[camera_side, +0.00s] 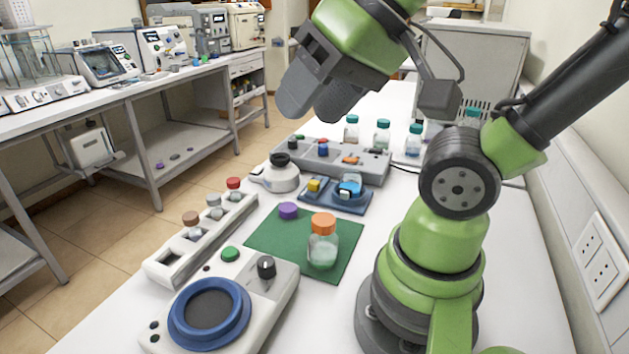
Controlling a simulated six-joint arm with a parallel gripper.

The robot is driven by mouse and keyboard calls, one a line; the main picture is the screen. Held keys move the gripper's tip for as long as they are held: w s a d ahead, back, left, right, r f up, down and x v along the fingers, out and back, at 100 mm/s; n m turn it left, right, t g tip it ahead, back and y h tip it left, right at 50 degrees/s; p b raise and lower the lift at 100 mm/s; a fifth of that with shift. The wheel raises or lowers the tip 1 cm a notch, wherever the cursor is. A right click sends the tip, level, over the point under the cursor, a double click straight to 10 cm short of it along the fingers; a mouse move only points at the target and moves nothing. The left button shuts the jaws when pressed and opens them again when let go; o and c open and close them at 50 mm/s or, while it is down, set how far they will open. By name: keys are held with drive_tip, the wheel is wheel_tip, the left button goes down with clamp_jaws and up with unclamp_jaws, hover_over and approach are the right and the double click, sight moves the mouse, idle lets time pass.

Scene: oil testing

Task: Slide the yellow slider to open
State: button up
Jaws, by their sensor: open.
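The yellow slider (315,185) is a small yellow block on the left part of a flat dark blue base (348,208). A lighter blue round part (350,185) sits on the same base, just right of the slider. My gripper (312,112) is high above the table, up and to the left of my arm's column. Its two dark grey fingers point down and are apart, with nothing seen between them. In the picture it is above the slider and clear of it. The exact height is hard to tell.
A grey panel (375,166) with coloured knobs stands behind the base, with teal-capped bottles (382,134) beyond. A white round device (281,178) stands left. In front lie a green mat (270,243), a purple cap (288,210) and an orange-capped jar (323,248).

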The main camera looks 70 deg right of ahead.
drive_tip(key=w+d+m+g+h, duration=0.2)
drive_tip(key=w+d+m, duration=0.25)
drive_tip(key=w, duration=0.25)
drive_tip(key=m+g, duration=0.5)
drive_tip(key=m, duration=0.4)
hover_over(314, 182)
wheel_tip(314, 182, down, 18)
drive_tip(key=shift+d+f, duration=0.15)
drive_tip(key=shift+f, duration=0.5)
wheel_tip(314, 182, down, 9)
drive_tip(key=shift+f, duration=0.1)
